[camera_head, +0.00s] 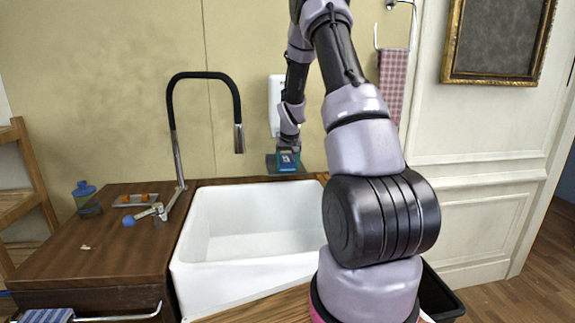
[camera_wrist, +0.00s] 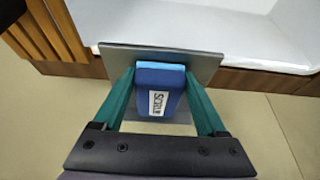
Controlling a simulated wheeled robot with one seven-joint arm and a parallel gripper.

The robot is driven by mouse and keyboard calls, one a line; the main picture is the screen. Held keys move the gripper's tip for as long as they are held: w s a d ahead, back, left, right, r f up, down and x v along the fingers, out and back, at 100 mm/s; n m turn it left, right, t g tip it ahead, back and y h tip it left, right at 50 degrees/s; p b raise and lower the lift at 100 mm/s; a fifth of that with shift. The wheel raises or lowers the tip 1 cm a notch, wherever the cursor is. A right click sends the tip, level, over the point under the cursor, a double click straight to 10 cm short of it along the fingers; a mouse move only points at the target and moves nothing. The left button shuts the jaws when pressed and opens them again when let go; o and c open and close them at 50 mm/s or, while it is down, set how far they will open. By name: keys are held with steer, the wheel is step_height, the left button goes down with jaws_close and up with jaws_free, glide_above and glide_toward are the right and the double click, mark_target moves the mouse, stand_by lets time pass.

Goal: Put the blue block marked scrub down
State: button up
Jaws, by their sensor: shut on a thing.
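My gripper (camera_head: 288,150) is beyond the back edge of the white sink. It is shut on the blue block (camera_wrist: 158,78), whose white label reads "SCRUB". In the wrist view the block sits between my two teal fingers, with its lighter blue end pointing away. In the head view the block (camera_head: 287,161) is small and partly covered by my gripper. A flat grey square plate (camera_wrist: 207,65) lies directly behind the block in the wrist view. I cannot tell whether the block touches it. The plate also shows in the head view (camera_head: 271,162).
The white sink (camera_head: 199,259) is in front of my gripper. A black-hosed tap (camera_head: 239,137) stands to its left. The wooden counter (camera_head: 60,262) holds a blue bottle (camera_head: 87,198) and a small tray (camera_head: 122,202). A checked towel (camera_head: 393,80) hangs at right.

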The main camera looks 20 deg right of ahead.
steer(key=o, duration=1.4)
steer(key=shift+f, duration=0.1)
steer(key=shift+s+r, duration=0.1)
steer(key=shift+r, duration=0.35)
steer(key=s+a+r, duration=0.2)
steer(key=s+r, duration=0.2)
steer(key=r, duration=0.3)
steer(key=s+a+r+t, duration=0.1)
steer(key=s+a+r, duration=0.15)
steer(key=r, duration=0.35)
steer(key=s+a+r, duration=0.2)
steer(key=s+r, duration=0.3)
steer(key=r, duration=0.2)
steer(key=s+a+r+y, duration=0.1)
steer(key=s+a+r, duration=0.2)
steer(key=s, duration=0.5)
steer(key=s+a+r+t+y, duration=0.1)
steer(key=s+a+r, duration=0.2)
steer(key=s, duration=0.6)
steer(key=s+a+r+m+t+y, duration=0.1)
steer(key=s+a+r, duration=0.2)
steer(key=s+a, duration=0.3)
steer(key=shift+s, duration=1.15)
